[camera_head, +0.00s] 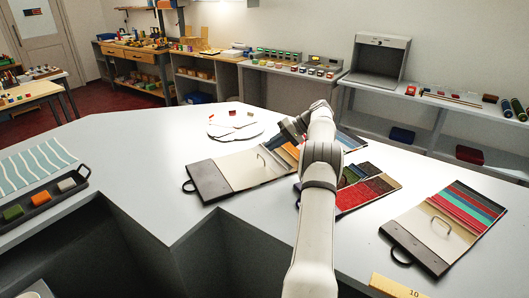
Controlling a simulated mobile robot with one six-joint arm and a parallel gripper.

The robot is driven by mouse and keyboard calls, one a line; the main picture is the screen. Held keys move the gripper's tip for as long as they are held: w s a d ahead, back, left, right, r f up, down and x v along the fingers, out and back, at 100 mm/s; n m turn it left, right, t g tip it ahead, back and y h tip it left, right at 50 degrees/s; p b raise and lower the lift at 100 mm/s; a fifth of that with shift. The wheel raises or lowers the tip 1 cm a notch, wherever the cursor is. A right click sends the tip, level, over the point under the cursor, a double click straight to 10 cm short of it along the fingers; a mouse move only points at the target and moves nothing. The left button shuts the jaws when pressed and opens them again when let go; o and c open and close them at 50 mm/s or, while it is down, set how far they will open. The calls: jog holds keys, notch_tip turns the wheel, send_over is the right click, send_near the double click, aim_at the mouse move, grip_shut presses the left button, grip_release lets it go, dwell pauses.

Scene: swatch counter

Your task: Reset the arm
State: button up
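My arm, light grey, rises from the bottom of the head view over the white counter (215,150) and bends at its top. Its far end, where my gripper (287,131) seems to be, points down to the left above the middle swatch boards. The fingers are too small and partly hidden, so I cannot tell whether they are open or shut. I see no object clearly held.
A swatch board (222,178) lies left of my arm, and another with red swatches (368,192) lies partly behind it. A striped swatch board (420,228) lies at right. A dark tray (40,200) with blocks stands at left. Round white plate (237,131) lies behind.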

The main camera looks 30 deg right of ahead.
jog(key=shift+v, duration=0.75)
jog(key=shift+w+a+r, duration=0.1)
jog(key=shift+a+r, duration=0.15)
jog(key=shift+a, duration=0.05)
jog(key=s+a+r+g+h, duration=0.1)
jog(key=a+r+h, duration=0.1)
jog(key=a+r, duration=0.5)
jog(key=s+a+r+g+h, duration=0.1)
jog(key=s+a+r, duration=0.15)
jog(key=a, duration=0.85)
jog(key=s+a+r+g+h, duration=0.1)
jog(key=s+a+r+h, duration=0.2)
jog(key=s+a, duration=0.8)
jog(key=s+a+f+n+h, duration=0.1)
jog(key=s+a+f, duration=0.2)
jog(key=s, duration=0.8)
jog(key=s+a+f+n+t+h, duration=0.1)
jog(key=s+a+f+h, duration=0.1)
jog(key=s+a, duration=0.4)
jog(key=s+f, duration=0.1)
jog(key=s, duration=0.4)
jog(key=shift+f+n+h, duration=0.25)
jog(key=shift+n+h, duration=0.05)
